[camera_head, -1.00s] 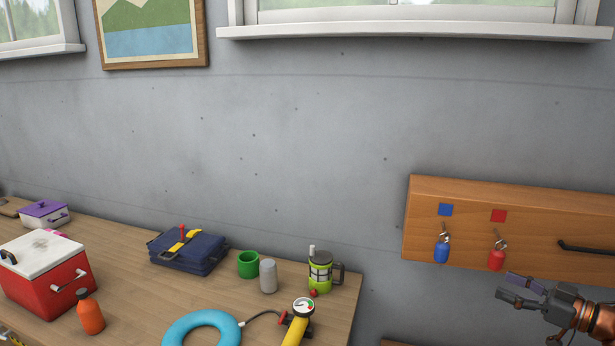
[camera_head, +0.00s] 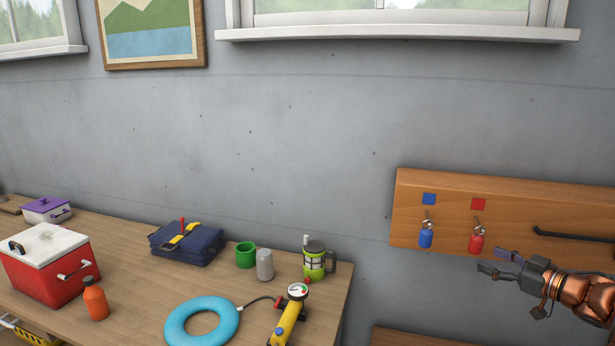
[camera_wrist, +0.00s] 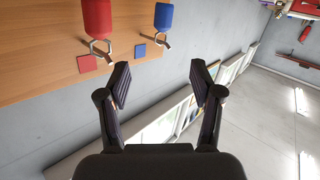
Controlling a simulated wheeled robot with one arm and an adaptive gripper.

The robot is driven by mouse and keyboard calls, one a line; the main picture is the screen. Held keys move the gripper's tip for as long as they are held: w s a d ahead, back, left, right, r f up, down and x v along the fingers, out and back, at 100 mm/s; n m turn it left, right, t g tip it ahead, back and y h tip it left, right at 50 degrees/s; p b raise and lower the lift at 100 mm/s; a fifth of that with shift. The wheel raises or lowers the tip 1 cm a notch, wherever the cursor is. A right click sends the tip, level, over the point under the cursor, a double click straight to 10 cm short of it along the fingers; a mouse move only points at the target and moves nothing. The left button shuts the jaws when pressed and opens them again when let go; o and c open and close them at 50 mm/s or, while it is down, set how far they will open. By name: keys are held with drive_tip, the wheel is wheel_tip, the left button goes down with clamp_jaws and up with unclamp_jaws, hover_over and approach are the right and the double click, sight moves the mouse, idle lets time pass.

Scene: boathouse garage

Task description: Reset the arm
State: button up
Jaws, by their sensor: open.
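My gripper (camera_head: 497,262) is at the right of the head view, in front of the wooden key board and below the hanging tags. In the wrist view its two dark fingers (camera_wrist: 160,85) are spread apart with nothing between them. The wooden board (camera_head: 520,205) is on the grey wall. A blue tag (camera_head: 426,238) and a red tag (camera_head: 476,244) hang on it, under a blue square (camera_head: 429,199) and a red square (camera_head: 478,204). The wrist view shows the red tag (camera_wrist: 97,17) and blue tag (camera_wrist: 163,15) beyond the fingers, apart from them.
A dark bar (camera_head: 570,236) is on the board's right.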

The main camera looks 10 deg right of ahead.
drive_tip(key=w+r+m+g+h, duration=0.1)
drive_tip(key=w+r+m+h, duration=0.4)
drive_tip(key=h, duration=0.5)
drive_tip(key=s+a+f+g+y, duration=0.1)
drive_tip(key=s+a+f+g, duration=0.3)
drive_tip(key=s+a, duration=0.7)
drive_tip(key=s+a+f+m+g+y, duration=0.1)
drive_tip(key=s+a+f+g, duration=0.3)
drive_tip(key=s+a, duration=0.7)
drive_tip(key=s+a+f+g+y, duration=0.1)
drive_tip(key=s+a+f+g, duration=0.3)
drive_tip(key=s, duration=1.5)
drive_tip(key=a+g, duration=0.3)
drive_tip(key=a, duration=0.4)
drive_tip(key=shift+s+a+m+g, duration=0.15)
drive_tip(key=shift+s+m+g, duration=0.15)
drive_tip(key=shift+s+g, duration=0.1)
